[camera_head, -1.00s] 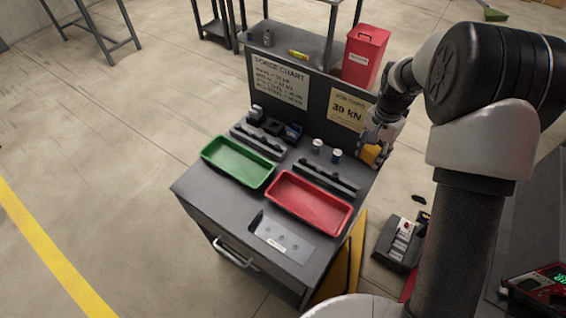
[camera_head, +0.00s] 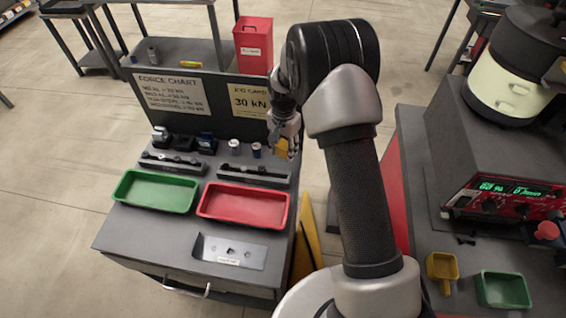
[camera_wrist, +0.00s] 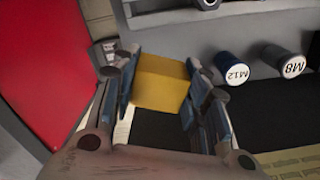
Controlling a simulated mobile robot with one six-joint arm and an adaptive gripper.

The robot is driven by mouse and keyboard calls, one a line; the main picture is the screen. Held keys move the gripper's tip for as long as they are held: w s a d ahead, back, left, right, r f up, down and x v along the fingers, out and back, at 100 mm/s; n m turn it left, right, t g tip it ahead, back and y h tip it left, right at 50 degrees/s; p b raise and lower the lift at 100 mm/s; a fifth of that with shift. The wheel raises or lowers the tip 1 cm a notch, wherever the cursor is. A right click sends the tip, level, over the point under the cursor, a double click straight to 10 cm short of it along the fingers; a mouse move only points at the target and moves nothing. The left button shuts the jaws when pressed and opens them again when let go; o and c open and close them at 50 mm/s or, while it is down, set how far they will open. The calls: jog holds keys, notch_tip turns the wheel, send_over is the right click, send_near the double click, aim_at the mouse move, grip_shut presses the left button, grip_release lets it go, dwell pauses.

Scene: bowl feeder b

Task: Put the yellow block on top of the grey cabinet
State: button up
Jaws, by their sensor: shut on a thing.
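My gripper (camera_head: 284,140) is shut on the yellow block (camera_head: 282,148), near the back right corner of the grey bench. The wrist view shows the block (camera_wrist: 161,84) between the two fingers of my gripper (camera_wrist: 160,90). The drawer bench (camera_head: 130,232) is dark grey and carries trays. A dark grey cabinet-like housing (camera_head: 440,110) with lit displays stands at the right, with a cream and black round bowl unit (camera_head: 505,85) on it. I cannot tell for certain which one is the grey cabinet.
Green (camera_head: 155,192) and red (camera_head: 243,205) trays lie on the bench. Tins marked M12 (camera_wrist: 230,68) and M8 (camera_wrist: 283,62) stand near the block. A yellow scoop (camera_head: 442,268) and small green bin (camera_head: 503,290) sit at the lower right. A red bin (camera_head: 253,45) stands behind.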

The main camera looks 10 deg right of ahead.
aim_at(284, 166)
jog(key=shift+f+b, duration=0.7)
jog(key=shift+f, duration=2.45)
jog(key=shift+f, duration=0.25)
jog(key=o, duration=1.1)
jog(key=shift+r, duration=0.15)
